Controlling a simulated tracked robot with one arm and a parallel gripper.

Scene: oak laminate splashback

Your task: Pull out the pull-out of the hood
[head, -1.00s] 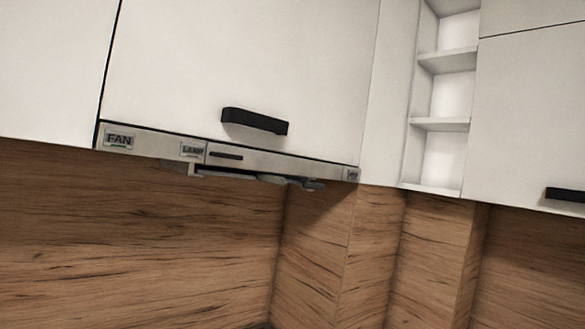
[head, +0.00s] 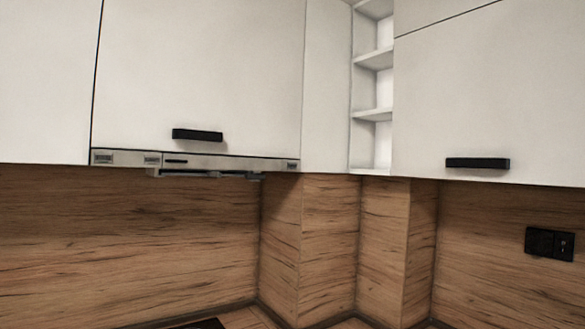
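The hood's pull-out (head: 230,162) shows as a thin metallic front strip under a white cabinet door, left of centre. It looks flush with the door above. A small dark slot (head: 175,161) is near the strip's middle, with small label plates (head: 103,157) to its left and one at its right end. Grey parts of the hood's underside (head: 200,174) hang just below the strip; their detail is too small to tell. My gripper is not in view.
White cabinets with black handles (head: 197,135) (head: 477,163) line the wall. Open corner shelves (head: 371,115) stand between them. Below is a wood-look splashback (head: 120,240) with a black socket (head: 549,243) at the right. The space under the cabinets looks clear.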

